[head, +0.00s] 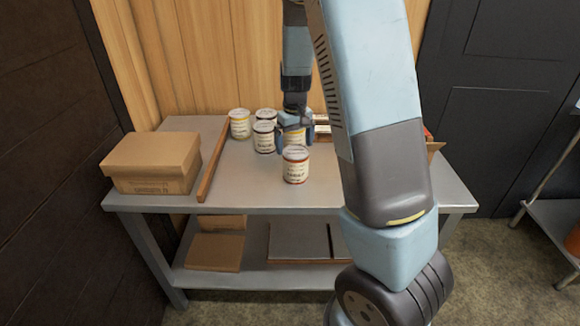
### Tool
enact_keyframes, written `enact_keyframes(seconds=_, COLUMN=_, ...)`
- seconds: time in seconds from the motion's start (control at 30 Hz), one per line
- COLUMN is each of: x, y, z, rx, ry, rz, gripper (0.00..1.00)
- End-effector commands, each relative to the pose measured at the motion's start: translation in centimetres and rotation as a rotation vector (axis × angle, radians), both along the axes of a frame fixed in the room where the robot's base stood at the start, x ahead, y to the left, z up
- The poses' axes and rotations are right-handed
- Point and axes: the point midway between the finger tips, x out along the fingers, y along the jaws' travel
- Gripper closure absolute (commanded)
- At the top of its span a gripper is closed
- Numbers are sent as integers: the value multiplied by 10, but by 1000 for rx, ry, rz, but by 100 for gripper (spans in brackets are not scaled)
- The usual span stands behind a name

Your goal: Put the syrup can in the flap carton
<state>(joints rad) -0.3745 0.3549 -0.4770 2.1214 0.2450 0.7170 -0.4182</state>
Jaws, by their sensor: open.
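Several syrup cans with pale labels stand upright on the metal table: a front can with a red-brown rim (295,167), a dark-rimmed can (264,139), a back-left can (240,125) and one behind them (265,115). A yellowish can (295,136) is partly hidden by my gripper (294,128). My gripper is open, pointing down just behind the front can; I cannot tell whether it touches or surrounds the yellowish can. A tan cardboard edge (436,147), possibly the flap carton, shows right of my arm, which hides most of it.
A closed cardboard box (152,164) stands on the table's left end. A wooden strip (213,160) lies between it and the cans. The table's front middle (250,190) is clear.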

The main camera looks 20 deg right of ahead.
Motion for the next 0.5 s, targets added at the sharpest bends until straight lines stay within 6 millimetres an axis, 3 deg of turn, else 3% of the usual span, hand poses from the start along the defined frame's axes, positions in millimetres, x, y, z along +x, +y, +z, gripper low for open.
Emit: enact_keyframes(seconds=0.5, x=-2, y=-2, z=-51, rx=0, ry=2, rz=1, gripper=0)
